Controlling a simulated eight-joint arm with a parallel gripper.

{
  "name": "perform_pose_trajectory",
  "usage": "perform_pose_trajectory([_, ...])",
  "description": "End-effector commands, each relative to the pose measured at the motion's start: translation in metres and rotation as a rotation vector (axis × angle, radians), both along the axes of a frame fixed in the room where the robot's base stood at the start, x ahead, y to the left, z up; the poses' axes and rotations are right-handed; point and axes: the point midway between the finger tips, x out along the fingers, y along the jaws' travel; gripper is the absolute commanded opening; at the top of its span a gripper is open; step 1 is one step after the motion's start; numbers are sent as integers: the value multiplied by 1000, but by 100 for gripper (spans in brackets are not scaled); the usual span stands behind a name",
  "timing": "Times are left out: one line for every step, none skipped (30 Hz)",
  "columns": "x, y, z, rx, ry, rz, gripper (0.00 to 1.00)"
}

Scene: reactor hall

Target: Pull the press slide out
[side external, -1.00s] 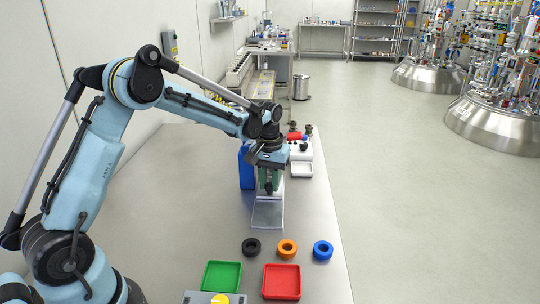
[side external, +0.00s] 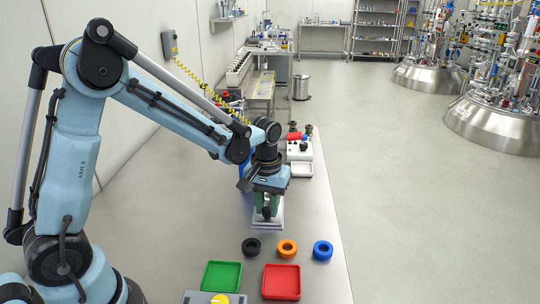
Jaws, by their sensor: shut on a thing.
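My gripper (side external: 267,214) has green fingers and points down near the middle of the table. It is shut on a small dark part low between the fingers, which I take to be the handle of the press slide. The fingers cover most of it, so its shape is not clear. A pale flat plate (side external: 280,222) lies under and around the fingertips, with its front edge and right side showing. The rest of the press is hidden behind my arm and gripper.
A blue object (side external: 243,162) stands behind my wrist. A white unit (side external: 306,150) stands at the back right. The table's right edge is close.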

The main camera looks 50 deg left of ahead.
Motion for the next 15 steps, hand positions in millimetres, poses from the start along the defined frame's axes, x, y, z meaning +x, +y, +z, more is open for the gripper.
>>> perform_pose_trajectory([-3,-4,0,-10,13,-5,0])
perform_pose_trajectory([-4,-4,0,-10,14,-5,0])
perform_pose_trajectory([-4,-4,0,-12,14,-6,0])
perform_pose_trajectory([-4,-5,0,-12,14,-6,0])
perform_pose_trajectory([-4,-5,0,-12,14,-6,0])
perform_pose_trajectory([-4,-5,0,-13,14,-7,32])
perform_pose_trajectory([-4,-5,0,-12,14,-7,37])
perform_pose_trajectory([-4,-5,0,-12,14,-7,42])
perform_pose_trajectory([-3,-4,0,-11,13,-6,48])
perform_pose_trajectory([-3,-4,0,-11,12,-6,52])
perform_pose_trajectory([-3,-4,0,-10,11,-5,52])
perform_pose_trajectory([-3,-4,0,-10,11,-5,52])
perform_pose_trajectory([-3,-3,0,-10,11,-5,52])
perform_pose_trajectory([-3,-3,0,-9,11,-5,52])
perform_pose_trajectory([-3,-3,0,-8,10,-4,52])
